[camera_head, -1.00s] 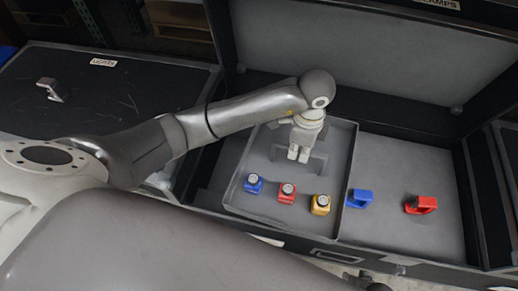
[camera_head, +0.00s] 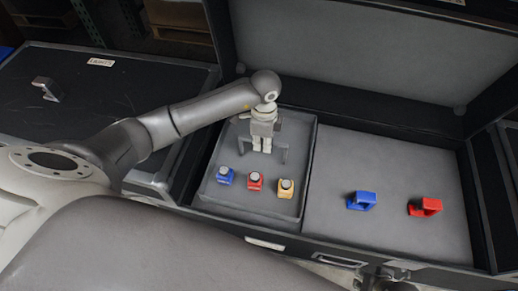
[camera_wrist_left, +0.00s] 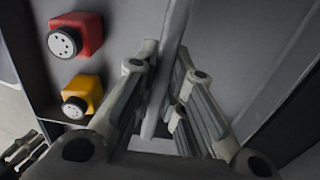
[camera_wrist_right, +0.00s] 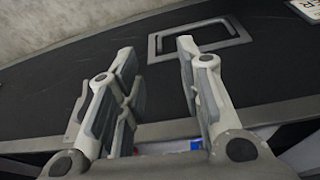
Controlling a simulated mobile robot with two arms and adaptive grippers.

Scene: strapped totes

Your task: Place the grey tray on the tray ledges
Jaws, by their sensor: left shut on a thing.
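The grey tray (camera_head: 240,203) is at the left side of the open black case in the head view. It carries a blue block (camera_head: 224,176), a red block (camera_head: 255,181) and a yellow block (camera_head: 285,188), each with a round white top. My left gripper (camera_head: 261,148) is shut on the tray's upright grey handle (camera_head: 285,152). The left wrist view shows the handle plate (camera_wrist_left: 172,75) between the fingers. The tray ledges are hidden, so I cannot tell whether the tray touches them. My right gripper (camera_wrist_right: 160,85) is open and empty in the right wrist view.
A blue part (camera_head: 361,201) and a red part (camera_head: 424,207) lie on the case's grey floor (camera_head: 390,165) right of the tray. The raised lid (camera_head: 350,55) stands behind. A closed black case (camera_head: 105,95) is at left.

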